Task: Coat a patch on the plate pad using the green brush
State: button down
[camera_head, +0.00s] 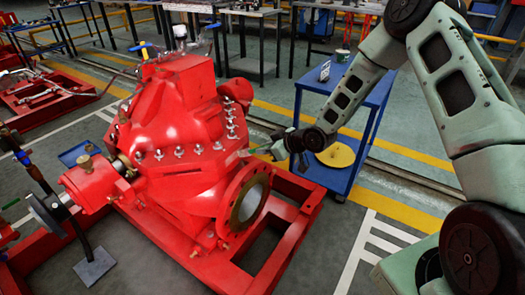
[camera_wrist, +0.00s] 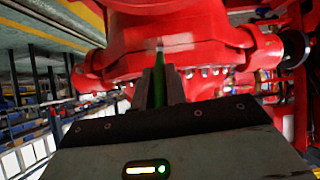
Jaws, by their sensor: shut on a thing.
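My gripper (camera_head: 279,149) reaches in from the right in the head view, close to the red pump casing (camera_head: 180,95). In the wrist view, my gripper (camera_wrist: 160,72) is shut on the green brush (camera_wrist: 160,88), whose handle stands between the two dark fingers. The pale brush tip (camera_wrist: 160,44) points at the red casing, in front of or beside a pale grey patch (camera_wrist: 180,42) that looks like the plate pad. I cannot tell whether the bristles touch it. In the head view the brush is small, and the pad is not clear.
A blue cart (camera_head: 330,176) with a yellow disc (camera_head: 336,155) stands right of the pump, under my arm. The pump's open round flange (camera_head: 247,203) and red base frame (camera_head: 290,245) lie below my gripper. Workbenches (camera_head: 255,65) stand behind.

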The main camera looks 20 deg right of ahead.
jog(key=shift+w+d+p, duration=0.3)
jog(key=shift+w+d, duration=0.25)
jog(key=shift+d, duration=0.2)
jog(key=shift+w+d+p, duration=0.25)
jog(key=shift+w+d, duration=0.25)
jog(key=shift+d, duration=0.2)
jog(key=s+a+b, duration=0.2)
jog(key=s+a, duration=0.4)
jog(key=a, duration=0.2)
jog(key=shift+a, duration=0.35)
jog(key=shift+s, duration=0.1)
jog(key=s+d, duration=0.3)
jog(key=s, duration=0.2)
jog(key=shift+d, duration=0.25)
dwell(0.4)
